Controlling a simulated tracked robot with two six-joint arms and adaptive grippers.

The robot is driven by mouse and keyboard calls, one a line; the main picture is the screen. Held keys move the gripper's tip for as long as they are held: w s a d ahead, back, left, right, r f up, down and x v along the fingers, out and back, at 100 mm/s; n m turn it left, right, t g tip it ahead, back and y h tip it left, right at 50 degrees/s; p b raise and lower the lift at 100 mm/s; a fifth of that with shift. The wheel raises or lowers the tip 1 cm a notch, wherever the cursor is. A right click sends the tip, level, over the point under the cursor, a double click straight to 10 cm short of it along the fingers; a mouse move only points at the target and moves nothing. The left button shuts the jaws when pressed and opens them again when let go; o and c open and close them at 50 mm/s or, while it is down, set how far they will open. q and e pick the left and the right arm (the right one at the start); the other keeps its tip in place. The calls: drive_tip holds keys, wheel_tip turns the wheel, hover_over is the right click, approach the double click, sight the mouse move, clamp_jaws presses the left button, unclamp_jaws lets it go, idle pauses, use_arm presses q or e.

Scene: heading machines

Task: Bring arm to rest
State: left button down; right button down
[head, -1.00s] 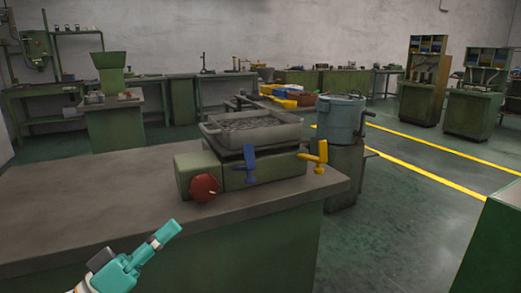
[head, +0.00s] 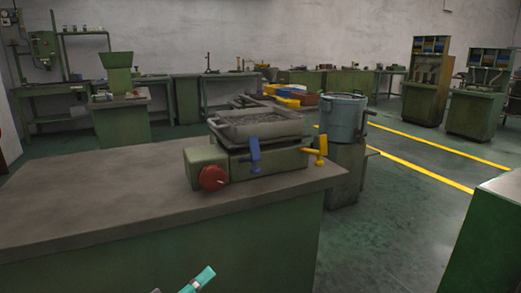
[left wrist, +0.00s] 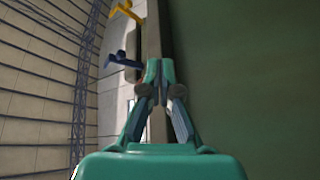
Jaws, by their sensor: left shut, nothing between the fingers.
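My left gripper (head: 201,280) shows at the bottom edge of the head view, low in front of the green bench. Only its teal tip is in view there. In the left wrist view my left gripper (left wrist: 161,66) has its teal fingers together with nothing between them. The machine (head: 205,160) on the bench top has a red knob (head: 213,178), a blue lever (head: 254,155) and a yellow lever (head: 320,149). The gripper is apart from it. Both levers also show at the upper left of the left wrist view. My right gripper is not in view.
The green bench (head: 90,205) has a bare grey top left of the machine. A grey tray (head: 262,128) with small pieces sits on the machine. A blue-grey drum (head: 341,117) stands behind right. Open floor (head: 400,215) lies right of the bench.

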use_arm(q)
drive_tip(key=s+d+f+n+g+y, duration=0.1)
drive_tip(key=s+f+g+y, duration=0.25)
drive_tip(key=f, duration=1.15)
drive_tip(key=s+f+n+g+y, duration=0.2)
drive_tip(key=s+f+g+y, duration=0.15)
drive_tip(key=f, duration=1.05)
drive_tip(key=s+a+f+m+g+y, duration=0.1)
drive_tip(key=s+f+m+g, duration=0.1)
drive_tip(key=s+f+g, duration=0.45)
drive_tip(key=s+f+m+g+y, duration=0.1)
drive_tip(key=s+f, duration=0.3)
drive_tip(key=s, duration=0.6)
wheel_tip(320, 180, up, 29)
drive_tip(key=m+p, duration=0.1)
drive_tip(key=p, duration=2.7)
drive_tip(key=shift+m, duration=0.3)
drive_tip(key=shift+a+f, duration=0.1)
